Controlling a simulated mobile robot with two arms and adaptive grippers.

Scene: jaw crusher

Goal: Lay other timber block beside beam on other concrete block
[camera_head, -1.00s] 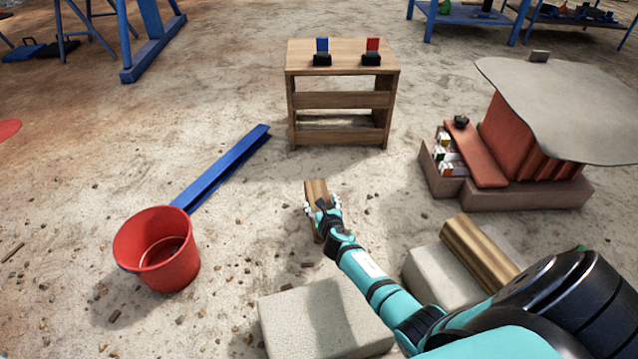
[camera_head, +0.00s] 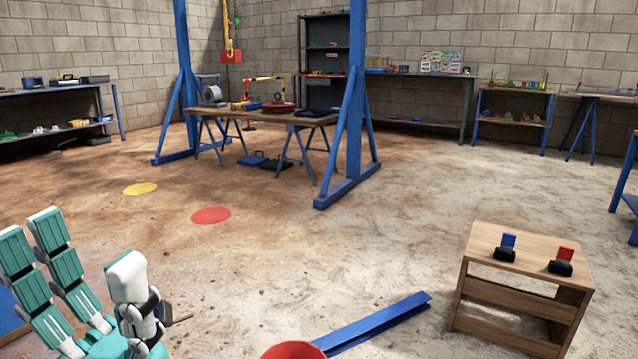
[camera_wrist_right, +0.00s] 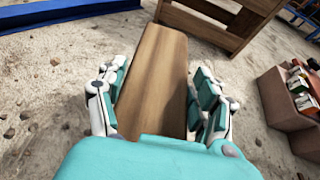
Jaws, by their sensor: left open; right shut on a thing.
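My right gripper (camera_wrist_right: 158,105) is shut on a brown timber block (camera_wrist_right: 155,75) in the right wrist view, with fingers on both of its long sides. The block's lower end is hidden behind the teal palm. My left gripper (camera_head: 95,285) is open and empty at the lower left of the head view, its fingers pointing up. The blue beam (camera_head: 375,322) lies on the ground at the bottom of the head view; part of it also shows in the right wrist view (camera_wrist_right: 70,12). The concrete blocks are in neither view now.
A wooden stool (camera_head: 520,280) bears a blue and a red switch-like piece. A red bucket's rim (camera_head: 293,350) shows at the bottom. A blue gantry frame (camera_head: 352,130) stands around a work table (camera_head: 262,117). Mid-floor is open.

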